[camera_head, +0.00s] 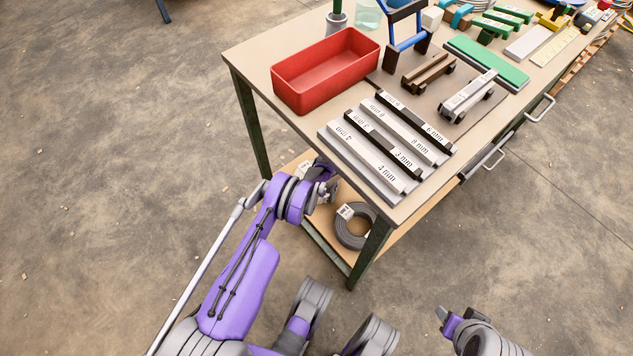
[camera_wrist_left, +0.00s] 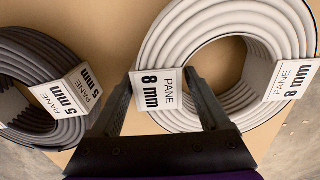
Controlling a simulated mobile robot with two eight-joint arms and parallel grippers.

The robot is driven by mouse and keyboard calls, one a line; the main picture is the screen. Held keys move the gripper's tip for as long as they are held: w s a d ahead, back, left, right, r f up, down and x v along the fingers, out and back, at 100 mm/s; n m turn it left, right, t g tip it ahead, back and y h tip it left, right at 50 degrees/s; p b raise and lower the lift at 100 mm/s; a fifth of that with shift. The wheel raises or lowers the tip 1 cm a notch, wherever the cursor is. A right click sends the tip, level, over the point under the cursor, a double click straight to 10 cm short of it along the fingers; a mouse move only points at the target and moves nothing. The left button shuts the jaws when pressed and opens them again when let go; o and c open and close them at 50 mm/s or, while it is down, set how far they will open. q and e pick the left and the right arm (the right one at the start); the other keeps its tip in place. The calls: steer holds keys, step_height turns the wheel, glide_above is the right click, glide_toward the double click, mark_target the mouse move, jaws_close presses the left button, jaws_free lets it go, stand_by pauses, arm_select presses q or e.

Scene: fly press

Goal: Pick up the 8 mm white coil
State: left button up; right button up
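The white coil (camera_wrist_left: 216,18) lies flat on a wooden shelf in the left wrist view, with "PANE 8 mm" labels on its left and right sides. My left gripper (camera_wrist_left: 163,85) is open, with one finger on each side of the left label (camera_wrist_left: 163,90). The right finger overlaps the coil's open middle in the picture. I cannot tell whether the fingers touch the coil.
A dark grey 5 mm coil (camera_wrist_left: 35,65) lies left of the white coil. A grey coil (camera_head: 348,240) shows on the lower shelf (camera_head: 318,228) near the table leg (camera_head: 370,255). The tabletop above holds a red bin (camera_head: 325,85) and labelled bars (camera_head: 385,145).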

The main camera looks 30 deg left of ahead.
arm_select(q)
jaws_close()
steer(key=shift+w+r, duration=0.1)
stand_by(1.1)
